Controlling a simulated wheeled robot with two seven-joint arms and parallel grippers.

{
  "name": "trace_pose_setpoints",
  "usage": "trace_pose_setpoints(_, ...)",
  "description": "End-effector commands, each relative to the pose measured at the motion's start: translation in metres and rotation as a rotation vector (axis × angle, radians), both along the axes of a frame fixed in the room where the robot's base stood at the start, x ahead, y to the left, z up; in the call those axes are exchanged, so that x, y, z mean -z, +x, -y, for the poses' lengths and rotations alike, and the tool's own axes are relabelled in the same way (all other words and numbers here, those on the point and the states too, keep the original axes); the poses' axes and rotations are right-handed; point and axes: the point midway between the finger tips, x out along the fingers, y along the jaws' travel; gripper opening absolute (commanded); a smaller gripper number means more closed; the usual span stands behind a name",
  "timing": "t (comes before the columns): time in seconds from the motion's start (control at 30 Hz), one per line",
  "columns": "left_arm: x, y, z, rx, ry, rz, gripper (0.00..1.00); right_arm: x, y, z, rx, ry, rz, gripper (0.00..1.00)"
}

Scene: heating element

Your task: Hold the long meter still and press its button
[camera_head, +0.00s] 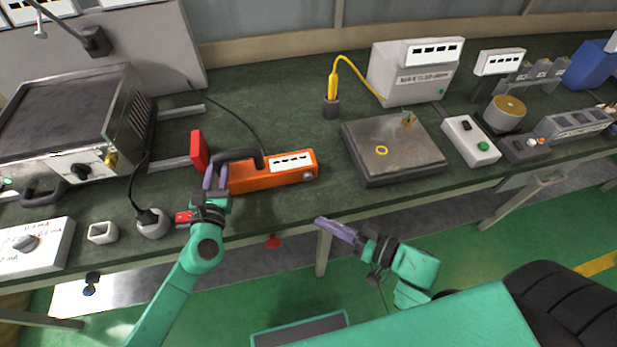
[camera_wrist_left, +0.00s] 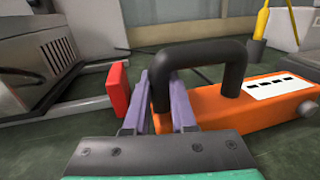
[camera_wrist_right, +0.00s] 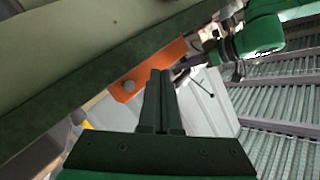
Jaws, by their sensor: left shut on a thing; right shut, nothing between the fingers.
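The long meter (camera_head: 270,178) is an orange bar with a black arched handle, a white display strip and a round grey button (camera_head: 309,175) at its right end. It lies on the green bench top. My left gripper (camera_head: 216,178) is shut on the left end of the black handle (camera_wrist_left: 205,52), with one finger on each side. My right gripper (camera_head: 322,222) is shut and empty, in front of the bench edge, to the lower right of the meter and apart from it. The right wrist view shows the meter's button end (camera_wrist_right: 129,87) just left of the shut fingertips.
A red block (camera_head: 199,150) stands just left of the meter. A grey plate unit (camera_head: 395,165) lies to its right. A black plug in a round socket (camera_head: 152,222) and a small white cup (camera_head: 102,232) are at the left front. Bench space between meter and plate unit is clear.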

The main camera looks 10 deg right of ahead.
Motion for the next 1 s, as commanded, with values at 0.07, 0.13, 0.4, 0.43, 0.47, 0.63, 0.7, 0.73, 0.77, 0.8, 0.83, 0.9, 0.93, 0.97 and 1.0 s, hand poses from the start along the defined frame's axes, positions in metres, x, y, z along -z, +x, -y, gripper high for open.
trace_pose_setpoints(0.07, 0.0, 0.0, 0.0, 0.0, 0.0, -0.001, 0.0, -0.008, 0.001, -0.002, -0.005, 0.017, 0.005, 0.0)
trace_pose_setpoints(0.13, 0.0, 0.0, 0.0, 0.0, 0.0, -0.001, 0.0, -0.01, 0.001, -0.002, -0.005, 0.022, 0.006, 0.0)
trace_pose_setpoints(0.4, 0.0, 0.0, 0.0, 0.0, 0.0, -0.001, 0.0, -0.009, 0.002, -0.002, -0.003, 0.02, 0.006, 0.0)
trace_pose_setpoints(0.43, 0.0, 0.0, 0.0, 0.0, 0.0, -0.001, 0.0, -0.009, 0.003, -0.002, -0.004, 0.019, 0.007, 0.0)
trace_pose_setpoints(0.47, 0.0, 0.0, 0.0, 0.0, 0.0, -0.001, 0.0, -0.009, 0.005, -0.002, -0.004, 0.019, 0.007, 0.0)
trace_pose_setpoints(0.63, 0.0, 0.0, 0.0, 0.0, 0.0, 0.0, 0.0, -0.009, 0.024, -0.002, -0.004, 0.017, 0.011, 0.0)
trace_pose_setpoints(0.7, 0.0, 0.0, 0.0, 0.0, 0.0, 0.0, 0.0, -0.009, 0.035, -0.001, -0.003, 0.016, 0.009, 0.0)
trace_pose_setpoints(0.73, 0.0, 0.0, 0.0, 0.0, 0.0, 0.0, 0.0, -0.009, 0.04, -0.001, -0.003, 0.016, 0.011, 0.0)
trace_pose_setpoints(0.77, 0.0, 0.0, 0.0, 0.0, 0.0, 0.0, 0.0, -0.009, 0.044, -0.001, -0.003, 0.016, 0.01, 0.0)
trace_pose_setpoints(0.8, 0.0, 0.0, 0.0, 0.0, 0.0, 0.0, 0.0, -0.009, 0.05, -0.002, -0.004, 0.018, 0.01, 0.0)
trace_pose_setpoints(0.83, 0.0, 0.0, 0.0, 0.0, 0.0, 0.0, 0.0, -0.009, 0.055, -0.001, -0.003, 0.016, 0.01, 0.0)
trace_pose_setpoints(0.9, 0.0, 0.0, 0.0, 0.0, 0.0, 0.0, 0.0, -0.01, 0.065, -0.001, -0.004, 0.017, 0.01, 0.0)
trace_pose_setpoints(0.93, 0.0, 0.0, 0.0, 0.0, 0.0, 0.0, 0.0, -0.009, 0.069, -0.001, -0.003, 0.017, 0.009, 0.0)
trace_pose_setpoints(0.97, 0.0, 0.0, 0.0, 0.0, 0.0, 0.0, 0.0, -0.009, 0.073, -0.002, -0.004, 0.017, 0.01, 0.0)
trace_pose_setpoints(1.0, 0.0, 0.0, 0.0, 0.0, 0.0, 0.0, 0.0, -0.009, 0.077, -0.002, -0.004, 0.017, 0.009, 0.0)
